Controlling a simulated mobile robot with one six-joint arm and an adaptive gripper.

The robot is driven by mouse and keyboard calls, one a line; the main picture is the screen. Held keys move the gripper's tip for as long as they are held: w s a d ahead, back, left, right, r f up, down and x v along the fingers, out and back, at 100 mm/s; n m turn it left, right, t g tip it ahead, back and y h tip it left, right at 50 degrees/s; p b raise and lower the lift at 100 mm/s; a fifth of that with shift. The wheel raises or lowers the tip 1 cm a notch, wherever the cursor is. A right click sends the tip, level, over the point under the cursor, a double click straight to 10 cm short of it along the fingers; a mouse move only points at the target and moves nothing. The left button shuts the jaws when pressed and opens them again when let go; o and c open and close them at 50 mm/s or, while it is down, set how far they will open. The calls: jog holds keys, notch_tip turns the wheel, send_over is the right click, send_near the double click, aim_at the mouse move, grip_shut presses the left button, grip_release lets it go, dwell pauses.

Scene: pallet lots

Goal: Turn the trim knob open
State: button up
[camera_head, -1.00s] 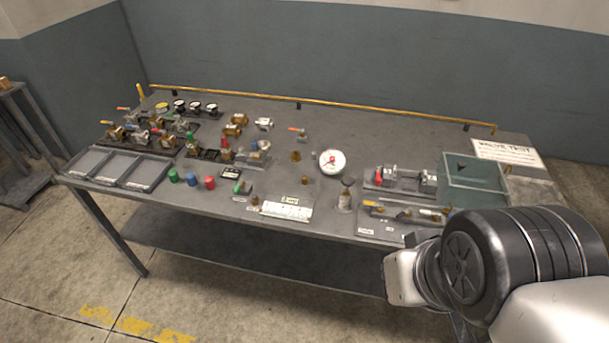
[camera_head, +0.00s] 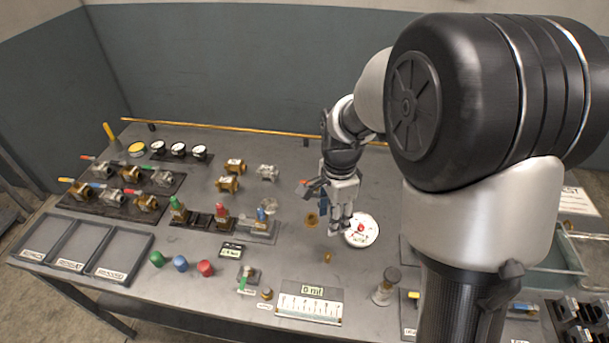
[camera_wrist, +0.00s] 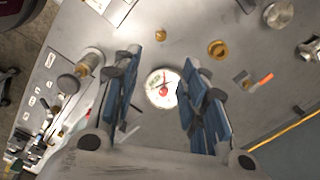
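My gripper (camera_head: 338,226) hangs over the bench, fingers pointing down, just left of a round white dial (camera_head: 362,231) with a red centre. In the wrist view my gripper (camera_wrist: 160,70) is open, its blue-padded fingers apart with the dial (camera_wrist: 162,89) between them in the picture. I see no contact with it. No readable label marks the trim knob. Small brass knobs (camera_head: 266,293) are others.
The bench also holds valves on a dark rack (camera_head: 110,205), grey trays (camera_head: 87,250), coloured caps (camera_head: 181,263) and a scale plate marked "0 ml" (camera_head: 310,305). A brass rail (camera_head: 230,130) runs along the back. My arm hides the bench's right part.

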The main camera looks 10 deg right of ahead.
jog(key=b, duration=0.5)
send_near(328, 255)
notch_tip(328, 255, down, 9)
jog(key=shift+r, duration=0.15)
jog(key=shift+c, duration=0.5)
grip_shut()
